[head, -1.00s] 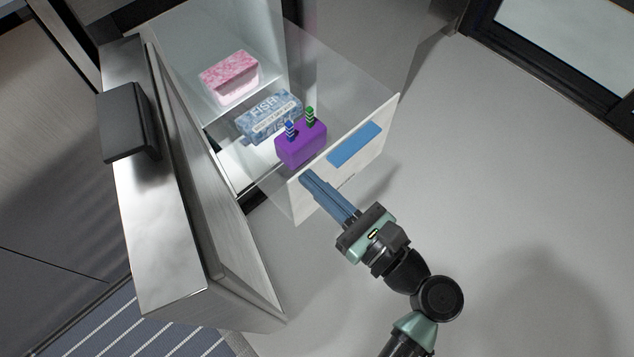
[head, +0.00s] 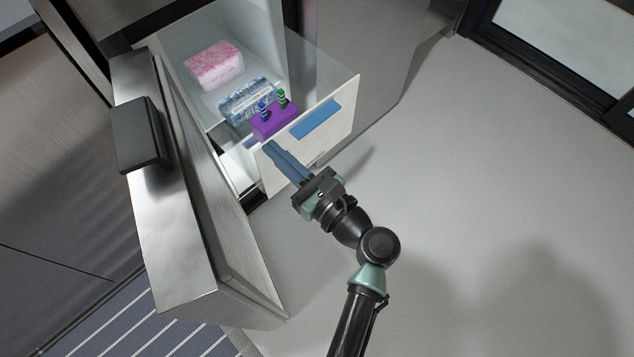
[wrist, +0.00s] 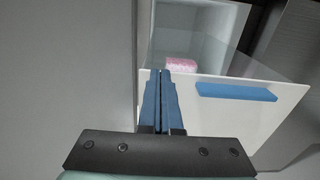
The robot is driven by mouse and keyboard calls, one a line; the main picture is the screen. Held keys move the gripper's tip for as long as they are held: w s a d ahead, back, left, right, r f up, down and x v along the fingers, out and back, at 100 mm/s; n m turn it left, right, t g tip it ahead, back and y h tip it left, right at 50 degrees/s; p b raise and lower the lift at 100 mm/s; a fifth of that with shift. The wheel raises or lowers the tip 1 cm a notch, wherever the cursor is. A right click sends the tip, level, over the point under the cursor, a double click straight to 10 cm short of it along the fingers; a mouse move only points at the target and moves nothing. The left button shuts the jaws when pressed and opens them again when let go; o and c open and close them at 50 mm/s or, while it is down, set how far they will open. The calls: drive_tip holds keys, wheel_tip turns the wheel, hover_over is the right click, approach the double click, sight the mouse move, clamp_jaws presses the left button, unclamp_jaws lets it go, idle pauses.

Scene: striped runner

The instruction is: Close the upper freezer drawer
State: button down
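The upper freezer drawer (head: 340,112) is partly pulled out. It has a white front with a blue handle strip (head: 316,119) and clear sides. The drawer front also shows in the wrist view (wrist: 225,110), with the blue strip (wrist: 236,92) to the right of my fingers. My gripper (head: 268,147) has its two blue fingers together with nothing between them. The fingertips are at the left part of the drawer front, near its top edge. In the wrist view my gripper (wrist: 160,75) overlaps the front's left end; exact contact is hard to tell.
The drawer holds a purple box (head: 274,122), a blue fish package (head: 248,100) and a pink package (head: 213,65). The open freezer door (head: 190,200) with a dark handle (head: 138,135) stands at the left. Grey floor (head: 480,180) at the right is clear.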

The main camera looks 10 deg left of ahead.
drive_tip(key=b+x, duration=0.7)
drive_tip(key=x, duration=1.9)
drive_tip(key=shift+r, duration=0.25)
drive_tip(key=shift+a, duration=0.1)
drive_tip(key=shift+s, duration=0.15)
